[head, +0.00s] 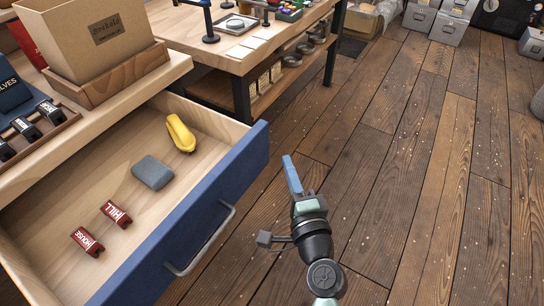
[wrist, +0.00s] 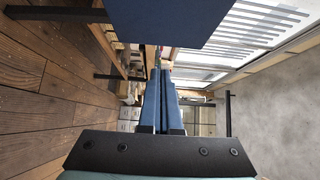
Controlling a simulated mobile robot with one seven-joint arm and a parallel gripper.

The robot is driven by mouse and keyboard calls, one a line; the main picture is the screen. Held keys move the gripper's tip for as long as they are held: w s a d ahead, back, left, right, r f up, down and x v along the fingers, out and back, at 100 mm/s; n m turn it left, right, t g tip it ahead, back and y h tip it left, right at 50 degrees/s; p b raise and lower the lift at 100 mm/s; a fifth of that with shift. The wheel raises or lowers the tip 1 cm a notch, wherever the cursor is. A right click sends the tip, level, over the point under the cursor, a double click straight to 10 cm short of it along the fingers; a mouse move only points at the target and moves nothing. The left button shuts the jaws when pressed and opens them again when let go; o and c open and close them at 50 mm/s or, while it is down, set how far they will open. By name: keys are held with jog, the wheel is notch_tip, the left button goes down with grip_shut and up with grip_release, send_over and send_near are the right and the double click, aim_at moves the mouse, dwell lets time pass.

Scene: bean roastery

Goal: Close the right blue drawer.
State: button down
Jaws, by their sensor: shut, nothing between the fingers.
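The blue drawer (head: 195,225) is pulled well out of the wooden counter in the head view. Its inside is bare pale wood, and a metal bar handle (head: 205,243) runs along its blue front. My gripper (head: 288,160) is to the right of the drawer's front, over the floor, with its blue fingers together and empty. A gap shows between the fingers and the drawer front. In the wrist view the closed fingers (wrist: 160,75) point away from the camera, and a dark blue panel (wrist: 172,20), which looks like the drawer front, fills the top middle.
The drawer holds a yellow object (head: 181,133), a grey block (head: 153,172) and two red labelled pieces (head: 117,213). A cardboard box (head: 95,40) stands on the counter. A wooden workbench (head: 240,62) is behind the drawer. The plank floor (head: 400,170) on the right is clear.

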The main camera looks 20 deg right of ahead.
aim_at(267, 146)
jog(key=shift+w+a+p, duration=0.2)
jog(key=shift+w+a, duration=0.4)
jog(key=shift+w, duration=0.3)
jog(key=shift+w+a+p, duration=0.15)
jog(key=shift+w+a, duration=0.45)
jog(key=shift+w, duration=0.25)
